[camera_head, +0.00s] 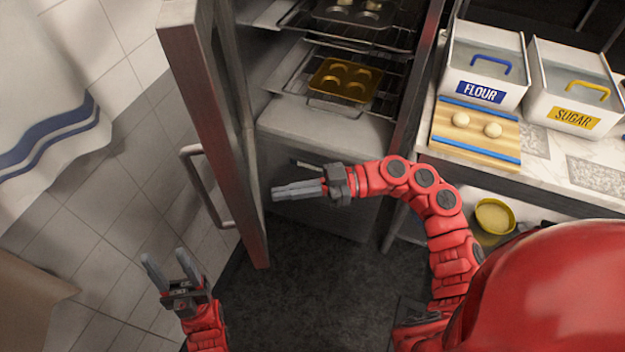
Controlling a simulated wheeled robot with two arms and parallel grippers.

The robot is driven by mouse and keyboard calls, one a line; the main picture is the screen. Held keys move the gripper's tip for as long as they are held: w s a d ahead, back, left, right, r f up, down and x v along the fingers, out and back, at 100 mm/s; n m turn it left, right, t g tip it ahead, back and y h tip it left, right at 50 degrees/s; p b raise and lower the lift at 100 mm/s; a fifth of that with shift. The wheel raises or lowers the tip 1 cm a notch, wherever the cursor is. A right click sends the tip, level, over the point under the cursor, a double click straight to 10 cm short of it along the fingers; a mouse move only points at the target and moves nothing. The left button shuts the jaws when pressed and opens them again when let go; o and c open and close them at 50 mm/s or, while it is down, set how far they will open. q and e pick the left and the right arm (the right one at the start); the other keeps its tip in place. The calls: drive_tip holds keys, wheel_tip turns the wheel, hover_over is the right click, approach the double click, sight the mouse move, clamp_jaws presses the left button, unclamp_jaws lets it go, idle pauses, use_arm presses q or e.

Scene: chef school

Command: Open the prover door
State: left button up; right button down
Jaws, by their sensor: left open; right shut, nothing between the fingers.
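The prover door (204,110) stands swung open toward the left, seen nearly edge-on. Its bar handle (203,187) is on the door's left face. The prover cabinet (325,130) is open in front, with wire racks inside. My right gripper (275,193) is shut and empty, in front of the lower cabinet and just right of the door's inner side. Whether it touches the door I cannot tell. My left gripper (163,262) is open and empty, low on the left, below the handle and apart from it.
A gold muffin tray (345,80) and a dark tray (355,12) sit on the racks. A striped towel (50,90) hangs at left.

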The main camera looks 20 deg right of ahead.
sight(249, 197)
drive_tip(key=shift+w+a+p, duration=0.2)
drive_tip(key=shift+a+p, duration=0.35)
drive_tip(key=shift+a, duration=1.55)
drive_tip(key=shift+a+r, duration=0.1)
drive_tip(key=shift+a, duration=0.35)
drive_tip(key=w+a+m+t+p, duration=0.1)
drive_tip(key=a+t+p, duration=0.1)
drive_tip(key=a, duration=0.5)
drive_tip(key=a+m+t+h+p, duration=0.1)
drive_tip(key=a+m+t+p, duration=0.1)
drive_tip(key=a, duration=0.5)
drive_tip(key=shift+w+t, duration=0.4)
drive_tip(key=shift+t, duration=0.2)
